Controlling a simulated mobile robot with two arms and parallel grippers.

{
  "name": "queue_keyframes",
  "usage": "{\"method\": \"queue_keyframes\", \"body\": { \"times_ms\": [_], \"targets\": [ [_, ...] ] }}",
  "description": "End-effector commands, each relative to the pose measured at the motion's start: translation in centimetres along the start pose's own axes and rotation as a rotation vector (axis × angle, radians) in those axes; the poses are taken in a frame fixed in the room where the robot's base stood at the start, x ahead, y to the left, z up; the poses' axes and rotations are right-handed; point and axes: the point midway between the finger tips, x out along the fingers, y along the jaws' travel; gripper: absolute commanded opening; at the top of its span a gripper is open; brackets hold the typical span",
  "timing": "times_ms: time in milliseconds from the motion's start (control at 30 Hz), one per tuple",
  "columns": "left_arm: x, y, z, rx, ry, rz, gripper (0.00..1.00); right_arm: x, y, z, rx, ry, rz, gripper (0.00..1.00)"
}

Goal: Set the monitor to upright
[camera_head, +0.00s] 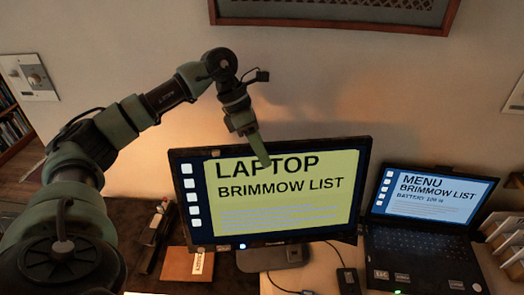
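The monitor (291,212) is a wide black-framed screen showing "LAPTOP BRIMMOW LIST" on yellow-green. It stands on a grey stand (277,257) on the desk. Its top edge slopes a little, lower at the left than at the right. My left gripper (262,156) reaches down from above at the middle of the monitor's top edge. Its tip overlaps the upper part of the screen. Only a narrow green finger shows, so I cannot tell whether it is open or shut, or touching. My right gripper is not in view.
An open laptop (422,262) stands right of the monitor. A mouse (348,280) and cable lie before the monitor. A brown notebook (187,262) and a dark long case (153,240) lie at the left. A pale rack (508,240) is at the right edge. The wall is close behind.

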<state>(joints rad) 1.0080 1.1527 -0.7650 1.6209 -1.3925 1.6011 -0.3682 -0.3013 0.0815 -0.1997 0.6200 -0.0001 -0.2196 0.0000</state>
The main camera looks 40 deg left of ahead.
Motion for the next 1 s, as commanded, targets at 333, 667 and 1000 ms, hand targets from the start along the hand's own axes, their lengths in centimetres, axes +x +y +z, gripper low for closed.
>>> {"method": "queue_keyframes", "body": {
  "times_ms": [333,667,1000],
  "targets": [
    [-0.06,0.01,0.02,0.000,0.000,0.001,0.00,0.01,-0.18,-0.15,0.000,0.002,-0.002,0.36],
    [-0.11,0.02,0.03,0.000,-0.001,0.001,0.00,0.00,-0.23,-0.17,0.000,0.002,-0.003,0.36],
    [-0.16,0.03,0.04,0.000,-0.001,0.002,0.00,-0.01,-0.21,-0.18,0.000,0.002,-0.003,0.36]
  ]
}}
